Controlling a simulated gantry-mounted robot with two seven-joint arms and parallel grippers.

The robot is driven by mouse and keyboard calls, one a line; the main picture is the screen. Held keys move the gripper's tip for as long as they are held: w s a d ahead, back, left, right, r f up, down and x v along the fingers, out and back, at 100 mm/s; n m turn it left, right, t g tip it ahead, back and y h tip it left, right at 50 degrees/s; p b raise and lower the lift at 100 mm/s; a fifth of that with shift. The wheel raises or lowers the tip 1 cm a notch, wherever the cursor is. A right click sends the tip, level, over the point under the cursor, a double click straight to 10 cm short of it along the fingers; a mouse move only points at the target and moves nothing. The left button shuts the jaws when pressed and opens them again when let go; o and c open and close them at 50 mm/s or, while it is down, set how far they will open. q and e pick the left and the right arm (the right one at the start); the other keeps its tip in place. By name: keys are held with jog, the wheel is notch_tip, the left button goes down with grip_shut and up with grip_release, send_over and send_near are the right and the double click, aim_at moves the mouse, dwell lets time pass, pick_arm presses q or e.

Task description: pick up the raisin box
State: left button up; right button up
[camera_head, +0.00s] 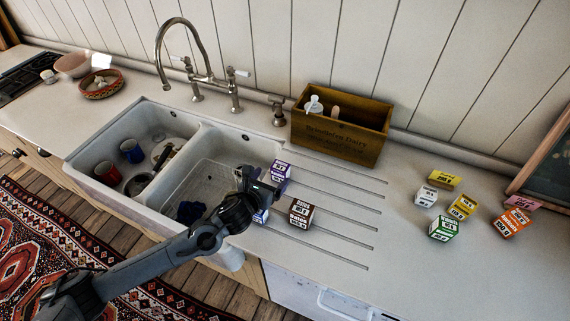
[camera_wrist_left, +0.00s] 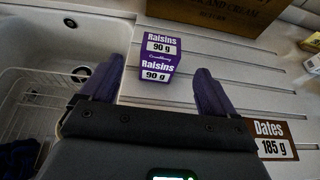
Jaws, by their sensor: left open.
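The raisin box (camera_head: 281,170) is a small purple and white carton standing on the counter's grooved drainboard, just right of the sink. In the left wrist view the raisin box (camera_wrist_left: 157,55) reads "Raisins 90 g" and sits upright, just ahead of and between the fingertips. My left gripper (camera_head: 262,183) is open and close to the box, with a finger toward each side. In the wrist view the left gripper (camera_wrist_left: 158,80) has nothing between its fingers nearer the palm. I cannot tell whether either finger touches the box. My right gripper is not in view.
A wooden crate (camera_head: 340,138) stands behind. The double sink (camera_head: 200,130) lies left. Several small cartons (camera_head: 444,229) stand farther right, past clear counter.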

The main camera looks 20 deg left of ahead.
aim_at(283, 166)
pick_arm(q)
jog(key=x, duration=0.3)
jog(key=shift+f, duration=0.2)
jog(key=shift+b+x, duration=0.45)
jog(key=shift+x, duration=2.95)
jog(key=c, duration=1.1)
jog(key=shift+r, duration=0.15)
